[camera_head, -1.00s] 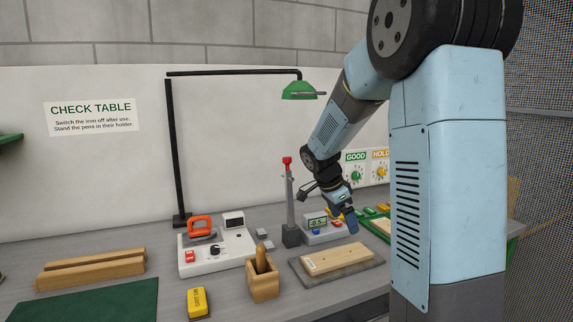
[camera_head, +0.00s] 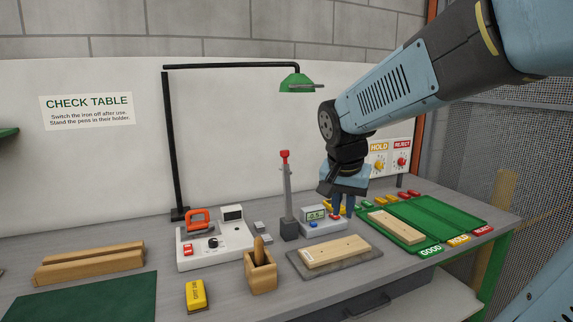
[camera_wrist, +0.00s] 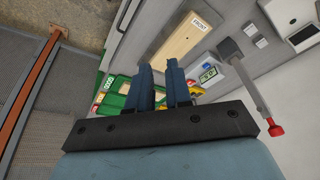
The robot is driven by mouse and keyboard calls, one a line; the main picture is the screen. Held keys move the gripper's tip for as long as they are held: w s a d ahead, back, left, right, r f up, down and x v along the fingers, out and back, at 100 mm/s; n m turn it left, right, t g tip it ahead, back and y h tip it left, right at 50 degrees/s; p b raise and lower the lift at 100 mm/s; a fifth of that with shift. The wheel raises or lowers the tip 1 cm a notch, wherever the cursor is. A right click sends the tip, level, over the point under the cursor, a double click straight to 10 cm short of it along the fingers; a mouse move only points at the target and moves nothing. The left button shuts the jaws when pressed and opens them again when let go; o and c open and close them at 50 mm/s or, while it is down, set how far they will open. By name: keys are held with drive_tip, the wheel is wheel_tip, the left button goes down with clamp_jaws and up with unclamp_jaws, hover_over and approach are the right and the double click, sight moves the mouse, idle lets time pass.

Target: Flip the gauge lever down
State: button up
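The gauge lever is a grey post with a red knob (camera_head: 285,155), standing upright from a dark block (camera_head: 289,229) in the head view. In the wrist view its red knob (camera_wrist: 276,130) is at the lower right. The gauge box (camera_head: 322,226), with a small lit display (camera_head: 314,214), is just right of the dark block. My gripper (camera_head: 343,212) points down right of the lever, apart from it, over the area by the gauge box. In the wrist view my gripper (camera_wrist: 158,68) has its two blue fingers apart, with nothing seen held between them.
A wooden board (camera_head: 334,252) lies on a grey plate in front of the gauge. A green tray (camera_head: 452,212) with another board is at the right. A pen holder (camera_head: 262,278), an iron station (camera_head: 228,250) and a lamp (camera_head: 298,84) stand left of the gripper.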

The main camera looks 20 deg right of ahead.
drive_tip(key=s+a+n, duration=0.1)
drive_tip(key=s+n, duration=0.1)
drive_tip(key=s, duration=0.1)
drive_tip(key=s+a+r+n+t+y, duration=0.1)
drive_tip(key=s+n, duration=0.1)
drive_tip(key=s, duration=0.1)
drive_tip(key=s+a+n+t, duration=0.1)
drive_tip(key=s+a+n, duration=0.1)
drive_tip(key=s+n, duration=0.1)
drive_tip(key=shift+s+a+r+y, duration=0.1)
drive_tip(key=shift+s+r+y, duration=0.05)
drive_tip(key=shift+s+y, duration=0.3)
clamp_jaws()
drive_tip(key=shift+s+a+n, duration=0.15)
drive_tip(key=shift+s+n, duration=0.15)
drive_tip(key=shift+s, duration=0.05)
